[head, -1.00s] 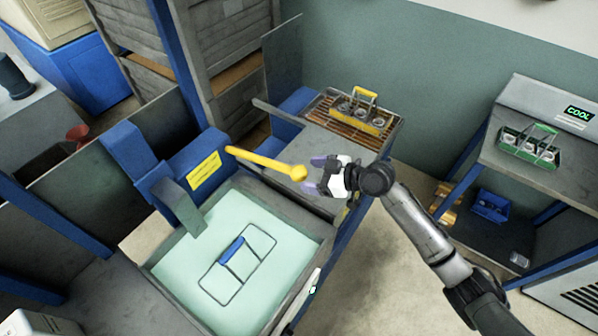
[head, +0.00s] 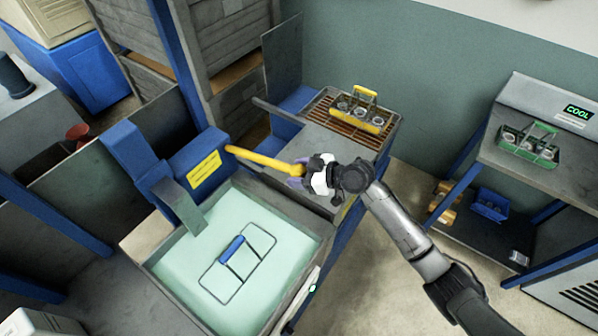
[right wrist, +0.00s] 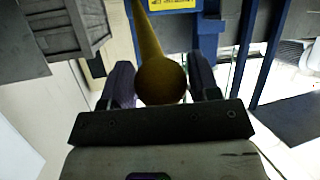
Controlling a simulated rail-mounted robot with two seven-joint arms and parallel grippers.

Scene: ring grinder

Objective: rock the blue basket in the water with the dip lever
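The dip lever (head: 262,160) is a yellow rod with a round knob, reaching right from a blue housing (head: 203,163) at the tank's back left. My right gripper (head: 299,172) is at the knob end of the lever. In the right wrist view the knob (right wrist: 161,80) sits between the two purple-dark fingers, with a slim gap showing beside it, so the fingers look open around it. The blue basket (head: 231,249), a wire frame with a blue handle, lies in the pale green water (head: 190,272) of the tank. My left gripper is not in view.
A rack (head: 322,112) with a yellow basket (head: 357,113) stands behind the tank. Clear floor (head: 370,270) lies between tank and shelf.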

